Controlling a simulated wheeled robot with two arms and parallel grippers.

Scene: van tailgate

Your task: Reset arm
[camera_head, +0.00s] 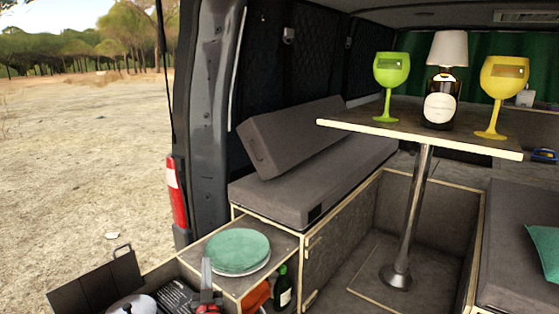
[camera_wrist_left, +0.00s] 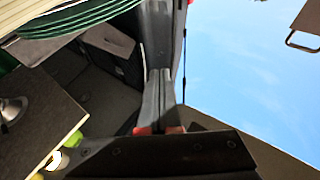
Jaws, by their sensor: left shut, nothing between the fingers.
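My left gripper (camera_head: 207,262) shows at the bottom of the head view, with grey fingers and red parts below them. It is shut and empty, just in front of the green plates (camera_head: 238,249). The plates lie stacked on a low wooden cabinet top (camera_head: 200,245). In the left wrist view the shut fingers (camera_wrist_left: 160,75) show in the middle, and the edges of the stacked green plates show at the upper left (camera_wrist_left: 75,22). I cannot tell whether the fingers touch the plates. My right gripper is in neither view.
A black tray (camera_head: 173,296), a lidded pot (camera_head: 131,305) and a dark panel (camera_head: 92,287) stand at the lower left. A dark bottle (camera_head: 283,290) stands below the plates. The table (camera_head: 390,129) holds a green glass (camera_head: 390,72), a lamp (camera_head: 448,50), a labelled bottle (camera_head: 440,105) and a yellow glass (camera_head: 502,80).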

